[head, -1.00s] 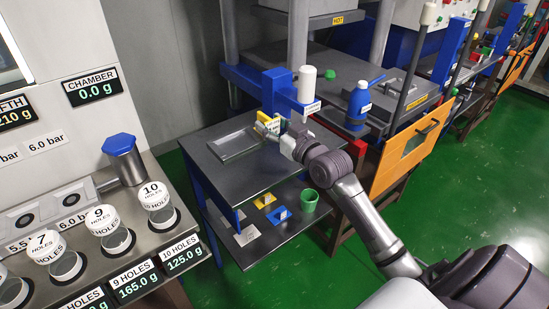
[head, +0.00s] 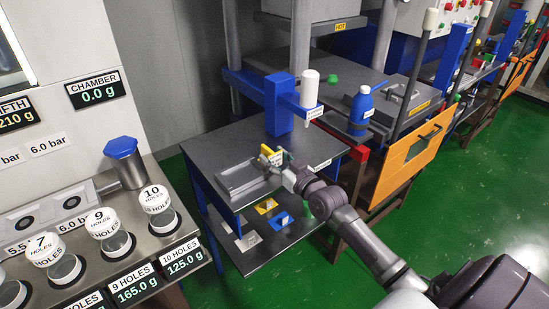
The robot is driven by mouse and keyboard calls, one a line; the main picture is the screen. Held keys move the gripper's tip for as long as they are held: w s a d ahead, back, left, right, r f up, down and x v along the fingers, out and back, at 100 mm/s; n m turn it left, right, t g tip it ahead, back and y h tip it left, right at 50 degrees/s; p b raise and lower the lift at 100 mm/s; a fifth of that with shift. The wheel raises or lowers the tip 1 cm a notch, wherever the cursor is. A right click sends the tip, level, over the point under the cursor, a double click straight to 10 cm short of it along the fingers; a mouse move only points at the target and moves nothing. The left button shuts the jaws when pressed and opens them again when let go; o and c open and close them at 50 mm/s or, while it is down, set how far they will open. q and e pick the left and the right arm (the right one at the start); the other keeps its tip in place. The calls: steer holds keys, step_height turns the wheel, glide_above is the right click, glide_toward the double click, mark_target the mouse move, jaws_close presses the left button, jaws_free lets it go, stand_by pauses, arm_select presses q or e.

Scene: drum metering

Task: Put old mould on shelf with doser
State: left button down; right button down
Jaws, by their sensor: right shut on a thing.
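The old mould, a flat grey metal block (head: 240,182), is on or just above the top of the small dark shelf (head: 213,150). Its right end is at my right gripper (head: 281,172), which is shut on it; the contact is partly hidden by the fingers. A yellow piece (head: 270,155) shows just behind the fingers; I cannot tell whether it belongs to the mould. The doser, a white bottle (head: 309,88) in a blue stand (head: 278,108), stands at the shelf's back right. My left gripper is out of view.
The lower shelf holds yellow (head: 266,206), blue (head: 283,220) and grey pieces, and a green cup partly hidden by my arm. A blue bottle (head: 360,108) stands on the press bed at right. The metering bench (head: 140,262) is close at left.

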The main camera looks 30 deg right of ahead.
steer(key=shift+c, duration=2.4)
jaws_free()
steer(key=s, duration=1.2)
steer(key=shift+d, duration=0.45)
